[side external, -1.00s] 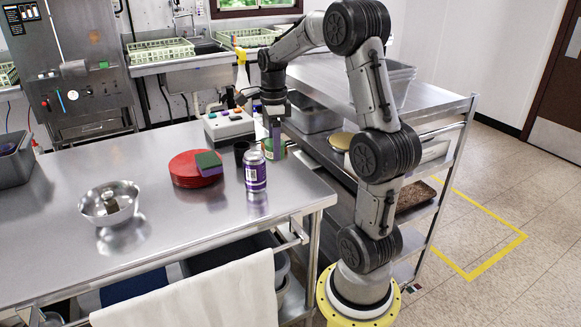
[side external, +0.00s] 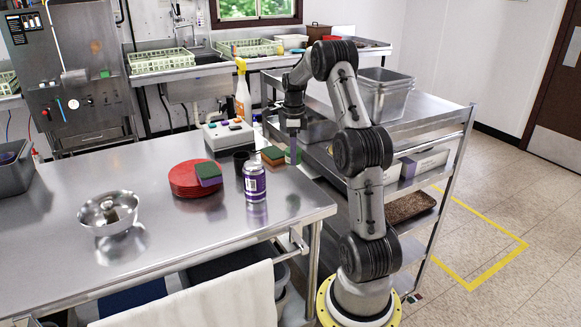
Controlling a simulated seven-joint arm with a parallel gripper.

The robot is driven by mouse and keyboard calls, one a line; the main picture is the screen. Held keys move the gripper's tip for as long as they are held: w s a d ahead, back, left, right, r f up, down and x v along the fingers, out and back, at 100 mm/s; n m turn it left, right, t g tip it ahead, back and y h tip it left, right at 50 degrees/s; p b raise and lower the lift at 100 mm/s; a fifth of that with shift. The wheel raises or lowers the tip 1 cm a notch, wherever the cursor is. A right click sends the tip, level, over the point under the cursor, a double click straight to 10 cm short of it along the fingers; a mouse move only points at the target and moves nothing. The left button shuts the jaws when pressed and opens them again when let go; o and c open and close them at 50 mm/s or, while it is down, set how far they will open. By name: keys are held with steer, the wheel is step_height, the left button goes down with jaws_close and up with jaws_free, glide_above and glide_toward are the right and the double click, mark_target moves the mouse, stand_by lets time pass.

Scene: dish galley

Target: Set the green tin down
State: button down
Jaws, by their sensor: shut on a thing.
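My gripper (side external: 292,148) points down at the right edge of the steel table (side external: 150,170). It is shut on the green tin (side external: 293,158), of which only a small green part shows around the fingers. The tin is close to the table's right edge, beside the gap to the cart. I cannot tell whether its base touches the table or hangs just above or past it.
A brown and green sponge (side external: 273,156) lies just left of the tin. A metal bowl (side external: 107,216) is at left. The table's front right is clear.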

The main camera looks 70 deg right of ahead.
mark_target(291, 176)
steer(key=d+f, duration=0.1)
steer(key=w+f, duration=0.1)
steer(key=d+f, duration=0.1)
steer(key=shift+w+d+f, duration=0.3)
steer(key=shift+w+f, duration=0.05)
steer(key=shift+f, duration=0.05)
steer(key=shift+d+f, duration=0.1)
steer(key=shift+f, duration=1.45)
steer(key=shift+f, duration=0.1)
steer(key=shift+c, duration=0.5)
jaws_free()
steer(key=shift+f, duration=0.1)
